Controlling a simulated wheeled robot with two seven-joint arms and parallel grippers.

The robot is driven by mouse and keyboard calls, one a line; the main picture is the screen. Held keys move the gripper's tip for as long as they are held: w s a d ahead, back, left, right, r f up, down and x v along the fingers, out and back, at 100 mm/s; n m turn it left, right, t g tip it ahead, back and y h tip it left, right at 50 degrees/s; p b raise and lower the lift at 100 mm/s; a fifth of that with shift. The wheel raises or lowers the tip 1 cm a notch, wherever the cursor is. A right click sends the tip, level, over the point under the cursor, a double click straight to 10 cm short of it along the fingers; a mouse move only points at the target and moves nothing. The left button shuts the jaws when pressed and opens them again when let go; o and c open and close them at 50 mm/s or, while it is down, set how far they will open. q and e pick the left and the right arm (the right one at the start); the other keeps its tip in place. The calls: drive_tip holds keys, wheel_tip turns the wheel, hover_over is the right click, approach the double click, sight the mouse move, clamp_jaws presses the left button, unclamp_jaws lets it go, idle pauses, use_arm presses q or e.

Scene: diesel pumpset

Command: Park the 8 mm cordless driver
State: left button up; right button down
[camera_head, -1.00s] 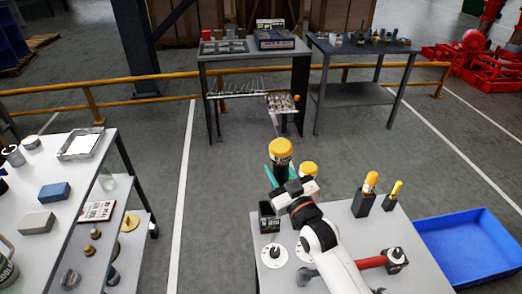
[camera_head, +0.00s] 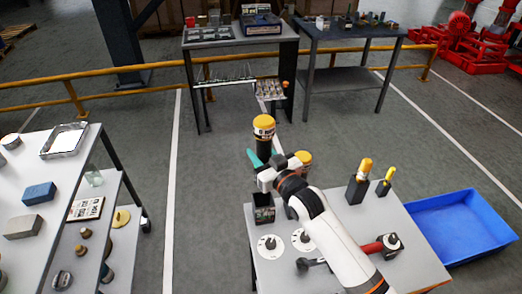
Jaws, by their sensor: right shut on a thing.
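My right gripper (camera_head: 262,158) has teal fingers and is shut on an upright, dark-bodied thing with a yellow top, which looks like the cordless driver (camera_head: 264,130). It is held above the far left edge of the grey work table (camera_head: 405,225). An open black holder (camera_head: 264,214) with a label stands on the table just below the gripper in the picture. A second yellow-topped thing (camera_head: 304,158) is partly hidden behind my right wrist. No size mark is readable. My left gripper is not in view.
Two black holders with yellow-handled tools (camera_head: 361,175) (camera_head: 386,178) stand at the table's far right. Two white discs (camera_head: 269,247) (camera_head: 302,241) and a red-handled tool (camera_head: 371,248) lie nearer. A blue bin (camera_head: 460,228) is at right, a loaded bench (camera_head: 60,185) at left.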

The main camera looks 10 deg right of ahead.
wheel_tip(320, 180, down, 11)
drive_tip(key=b, duration=0.6)
drive_tip(key=shift+f, duration=0.2)
idle(1.3)
drive_tip(key=shift+f+b, duration=0.5)
drive_tip(key=shift+f, duration=0.5)
idle(0.6)
drive_tip(key=c, duration=0.9)
unclamp_jaws()
drive_tip(key=shift+o, duration=0.2)
drive_tip(key=b+v, duration=0.1)
drive_tip(key=v, duration=1.1)
